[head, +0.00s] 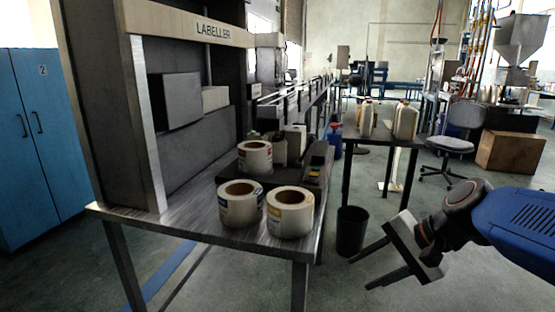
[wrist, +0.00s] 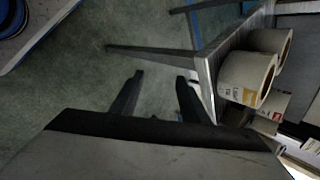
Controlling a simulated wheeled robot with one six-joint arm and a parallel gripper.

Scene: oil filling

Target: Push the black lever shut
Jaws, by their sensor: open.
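I cannot make out a black lever for certain in either view. The labeller (head: 196,30) stands at the left of the head view on a grey metal table (head: 190,229). A dark unit with small coloured buttons (head: 315,171) sits at that table's right end. My gripper (head: 360,272) is open and empty, low at the right of the head view, apart from the table. In the wrist view its two fingers (wrist: 160,78) point towards the floor and a table leg, with nothing between them.
Several label rolls stand on the table, including a front roll (head: 290,212), a left roll (head: 240,203) and a rear roll (head: 255,158). A black bin (head: 351,232) stands on the floor just beyond my gripper. Another table with pale jugs (head: 406,121) and a chair (head: 459,130) are behind.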

